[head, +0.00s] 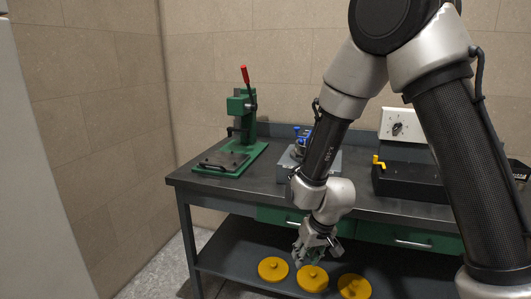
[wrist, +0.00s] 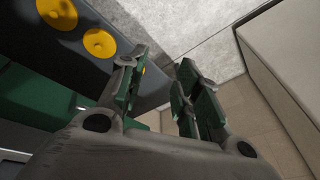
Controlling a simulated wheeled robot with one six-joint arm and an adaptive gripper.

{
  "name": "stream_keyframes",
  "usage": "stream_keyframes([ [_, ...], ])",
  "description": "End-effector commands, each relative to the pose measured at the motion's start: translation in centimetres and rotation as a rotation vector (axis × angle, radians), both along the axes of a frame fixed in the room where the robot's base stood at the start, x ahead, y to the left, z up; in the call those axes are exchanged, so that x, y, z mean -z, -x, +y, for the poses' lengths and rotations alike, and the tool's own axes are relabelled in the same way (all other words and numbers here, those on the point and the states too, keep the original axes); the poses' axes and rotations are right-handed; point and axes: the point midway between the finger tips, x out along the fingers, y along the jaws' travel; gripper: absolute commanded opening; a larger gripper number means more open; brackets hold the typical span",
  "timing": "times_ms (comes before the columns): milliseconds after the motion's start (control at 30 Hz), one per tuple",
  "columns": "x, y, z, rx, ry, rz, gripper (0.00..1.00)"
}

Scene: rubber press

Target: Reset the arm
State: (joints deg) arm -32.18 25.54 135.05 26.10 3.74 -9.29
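My gripper (head: 318,253) hangs at the front of the workbench, above the lower shelf and near the yellow discs in the head view. In the wrist view my gripper (wrist: 163,82) has its two green-padded fingers apart, with nothing between them. My arm reaches down from the upper right of the head view and is bent at the elbow. It hides part of the bench and the wall behind.
The workbench (head: 215,183) carries a green hand press (head: 241,115), a dark machine with yellow handle (head: 410,182) and a grey device with blue knobs (head: 298,165). Green drawers (head: 400,238) sit below. Yellow discs (head: 272,269) lie on the lower shelf (head: 225,256). Floor at left is clear.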

Motion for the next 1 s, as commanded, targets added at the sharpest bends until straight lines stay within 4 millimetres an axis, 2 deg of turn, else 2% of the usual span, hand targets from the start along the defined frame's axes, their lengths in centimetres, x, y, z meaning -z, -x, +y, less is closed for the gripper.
stream_keyframes([
  [33,-2.8,1.4,-1.4,-0.005,-0.009,0.056,0.33],
  [200,-10.6,6.8,-7.6,-0.014,0.030,0.210,0.33],
  [367,-17.1,11.5,-14.1,0.022,0.088,0.246,0.33],
  [500,-21.7,15.0,-19.0,0.085,0.123,0.185,0.33],
  [600,-24.2,16.4,-21.4,0.143,0.123,0.078,0.33],
  [800,-27.7,17.9,-23.7,0.252,0.092,-0.095,0.33],
  [1000,-28.5,18.4,-24.6,0.299,0.087,-0.129,0.33],
])
